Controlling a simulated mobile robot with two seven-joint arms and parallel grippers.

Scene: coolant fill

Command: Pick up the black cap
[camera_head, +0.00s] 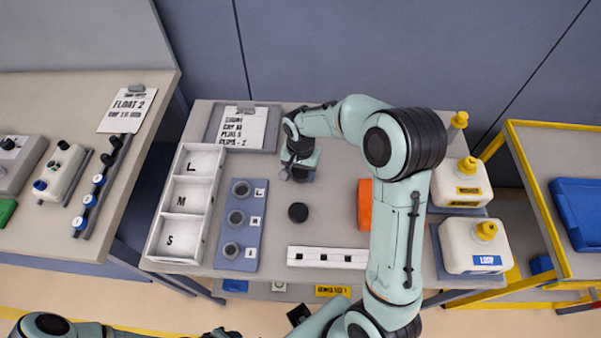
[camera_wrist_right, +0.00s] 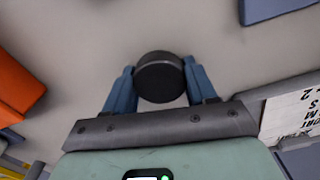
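The black cap (camera_head: 298,212) is a short round disc lying on the bench, right of the blue tray with round fittings. In the right wrist view the cap (camera_wrist_right: 160,77) appears between the two blue fingertips. My right gripper (camera_head: 298,172) points down; in the head view it shows just behind the cap, with a visible gap between them. The right gripper (camera_wrist_right: 160,85) is open, its fingers spread to either side of the cap in the wrist picture. Part of my left arm shows at the bottom edge of the head view; its fingers cannot be made out.
A white L/M/S tray (camera_head: 164,212) and the blue fitting tray (camera_head: 224,262) stand left. A white strip with square holes (camera_head: 327,258) lies in front. An orange block (camera_head: 365,205) and yellow-capped jugs (camera_head: 470,250) are right. A clipboard (camera_head: 242,128) lies behind.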

